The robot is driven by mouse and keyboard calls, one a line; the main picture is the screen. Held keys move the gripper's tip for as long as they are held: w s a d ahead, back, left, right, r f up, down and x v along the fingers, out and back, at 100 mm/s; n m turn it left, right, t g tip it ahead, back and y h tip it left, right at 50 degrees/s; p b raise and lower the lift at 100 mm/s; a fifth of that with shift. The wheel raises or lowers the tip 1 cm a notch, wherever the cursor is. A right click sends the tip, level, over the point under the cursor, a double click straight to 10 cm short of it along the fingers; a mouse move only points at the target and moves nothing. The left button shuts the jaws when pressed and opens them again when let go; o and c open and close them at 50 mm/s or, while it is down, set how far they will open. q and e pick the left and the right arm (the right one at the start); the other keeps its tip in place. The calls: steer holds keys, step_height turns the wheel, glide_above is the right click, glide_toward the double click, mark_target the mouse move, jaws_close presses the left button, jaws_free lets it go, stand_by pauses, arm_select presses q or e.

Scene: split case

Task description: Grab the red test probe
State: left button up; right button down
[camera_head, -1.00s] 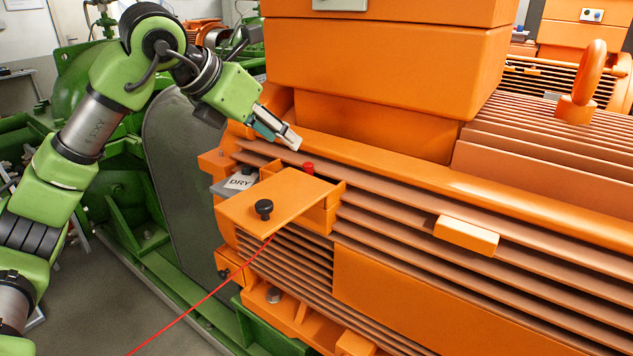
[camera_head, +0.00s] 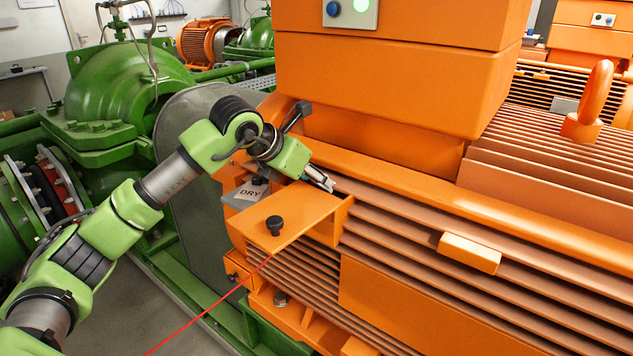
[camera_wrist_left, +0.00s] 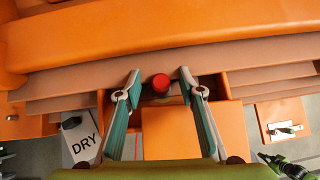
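The red test probe (camera_wrist_left: 161,83) shows as a round red cap between my left gripper's fingers in the left wrist view. My left gripper (camera_wrist_left: 160,82) is open, with one finger on each side of the cap and gaps between them. In the head view my left gripper (camera_head: 326,182) is low over the back of the orange box on the motor's side. The gripper hides the red cap there.
The orange box (camera_head: 300,222) has a black knob (camera_head: 274,225) on its lid. A grey tag marked DRY (camera_head: 247,192) lies left of it. Motor fins (camera_head: 420,225) run to the right, and a thin red cable (camera_head: 212,296) hangs below.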

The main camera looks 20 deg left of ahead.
arm_select(q)
steer(key=shift+w+d+f, duration=0.15)
steer(key=shift+w+f, duration=0.05)
jaws_close()
steer(key=shift+r, duration=0.1)
